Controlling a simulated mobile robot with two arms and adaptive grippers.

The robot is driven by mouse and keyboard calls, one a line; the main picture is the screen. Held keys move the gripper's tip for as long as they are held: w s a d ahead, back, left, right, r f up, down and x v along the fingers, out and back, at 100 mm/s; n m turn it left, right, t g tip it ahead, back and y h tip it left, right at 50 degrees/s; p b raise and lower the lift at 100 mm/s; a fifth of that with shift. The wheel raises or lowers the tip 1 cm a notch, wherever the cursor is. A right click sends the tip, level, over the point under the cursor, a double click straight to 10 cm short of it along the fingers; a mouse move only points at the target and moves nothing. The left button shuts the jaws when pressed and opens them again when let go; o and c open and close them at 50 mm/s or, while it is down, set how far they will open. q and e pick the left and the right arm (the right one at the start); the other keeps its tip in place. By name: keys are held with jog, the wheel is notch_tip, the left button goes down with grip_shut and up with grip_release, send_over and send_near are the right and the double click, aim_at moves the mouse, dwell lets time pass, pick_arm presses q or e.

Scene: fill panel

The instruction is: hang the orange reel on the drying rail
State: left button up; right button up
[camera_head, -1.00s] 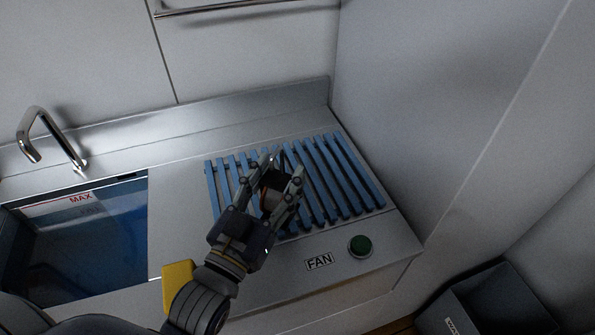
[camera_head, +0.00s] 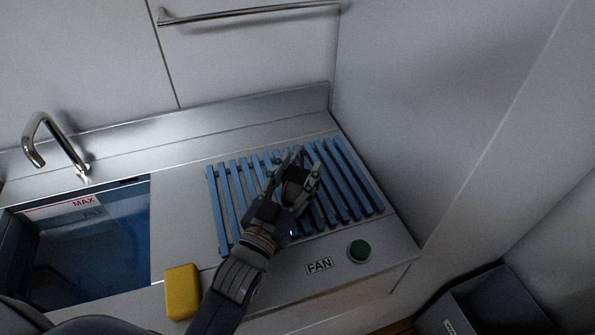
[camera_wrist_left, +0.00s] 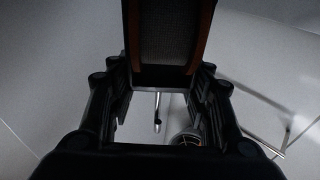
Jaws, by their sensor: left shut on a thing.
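My left gripper (camera_head: 302,183) is shut on the orange reel (camera_head: 294,187), which looks dark with orange-brown edges. It holds the reel over the blue slatted rack; the gap to the slats is hard to judge. In the left wrist view the reel (camera_wrist_left: 168,38) sits between the fingers, its dark middle flanked by orange-brown rims. The drying rail (camera_head: 250,14) is a metal bar on the back wall, apart from the reel and well above the counter. My right gripper is not in view.
The blue rack (camera_head: 223,208) lies beside a tall side wall (camera_head: 425,110). A sink (camera_head: 95,245) with a tap (camera_head: 58,145) is at left. A dark bin (camera_head: 490,305) stands lower right.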

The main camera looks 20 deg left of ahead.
aim_at(294, 180)
pick_arm(q)
jog(key=o, duration=1.2)
jog(key=shift+f, duration=0.15)
jog(key=shift+s, duration=0.1)
jog(key=b+v, duration=0.1)
jog(key=v, duration=0.5)
jog(key=shift+s+a+b, duration=0.15)
jog(key=shift+s+b, duration=0.15)
jog(key=shift+s, duration=0.35)
